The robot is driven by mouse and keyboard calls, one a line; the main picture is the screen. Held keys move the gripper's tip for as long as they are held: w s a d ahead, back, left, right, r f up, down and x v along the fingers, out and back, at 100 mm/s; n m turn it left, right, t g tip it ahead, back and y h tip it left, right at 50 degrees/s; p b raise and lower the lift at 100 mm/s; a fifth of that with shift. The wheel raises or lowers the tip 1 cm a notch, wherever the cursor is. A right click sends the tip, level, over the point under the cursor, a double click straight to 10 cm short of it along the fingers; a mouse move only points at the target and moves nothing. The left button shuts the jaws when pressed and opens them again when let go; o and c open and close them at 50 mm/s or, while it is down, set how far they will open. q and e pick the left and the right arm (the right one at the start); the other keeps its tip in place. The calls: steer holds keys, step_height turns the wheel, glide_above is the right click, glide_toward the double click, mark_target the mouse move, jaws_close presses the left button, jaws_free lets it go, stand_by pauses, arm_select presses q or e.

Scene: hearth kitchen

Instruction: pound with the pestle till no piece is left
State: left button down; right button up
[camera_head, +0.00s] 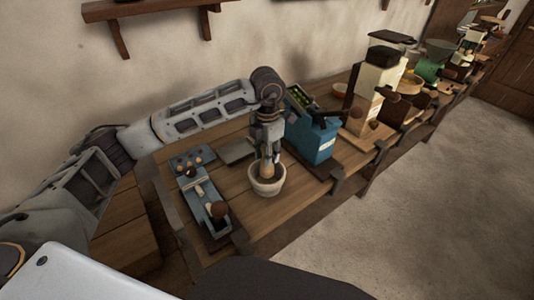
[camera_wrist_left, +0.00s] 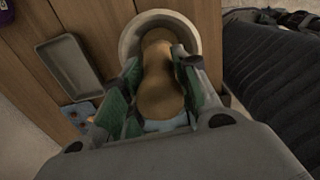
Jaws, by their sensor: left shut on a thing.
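The mortar (camera_head: 266,187) is a pale grey bowl standing upright on the wooden bench. Its rim (camera_wrist_left: 138,27) also shows in the left wrist view. The pestle (camera_head: 267,170) is a tan wooden tool, upright with its lower end inside the mortar. In the left wrist view the pestle (camera_wrist_left: 160,85) lies between the fingers of my left gripper (camera_wrist_left: 155,80), which is shut on it. My left gripper (camera_head: 268,152) is directly above the mortar in the head view. The mortar's contents are mostly hidden by the pestle and fingers. My right gripper is not in view.
A blue machine (camera_head: 313,142) stands close right of the mortar. A shallow grey tray (camera_wrist_left: 68,67) lies near the mortar. More appliances line the bench farther right.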

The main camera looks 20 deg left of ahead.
arm_select(q)
steer(key=shift+r, duration=0.1)
stand_by(0.3)
steer(key=shift+r+p, duration=1.7)
steer(key=shift+r, duration=1.75)
steer(key=shift+r, duration=0.25)
